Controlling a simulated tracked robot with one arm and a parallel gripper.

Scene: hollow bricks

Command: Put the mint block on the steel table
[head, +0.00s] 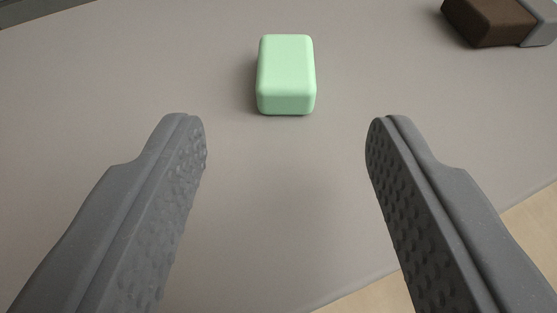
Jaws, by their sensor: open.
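The mint block (286,74) is a small pale green block with rounded edges. It lies on a grey-brown surface (90,90), in the upper middle of the head view. My gripper (286,130) is open and empty, with its two dark grey fingers spread wide. The block is beyond the fingertips, roughly centred between them, and no finger touches it. I cannot tell whether this grey-brown surface is the steel table.
A dark brown block (487,22) with a grey block (539,24) against it lies at the top right. The surface's edge runs along the lower right, with a pale wood-coloured floor (530,225) beyond it. The surface around the mint block is clear.

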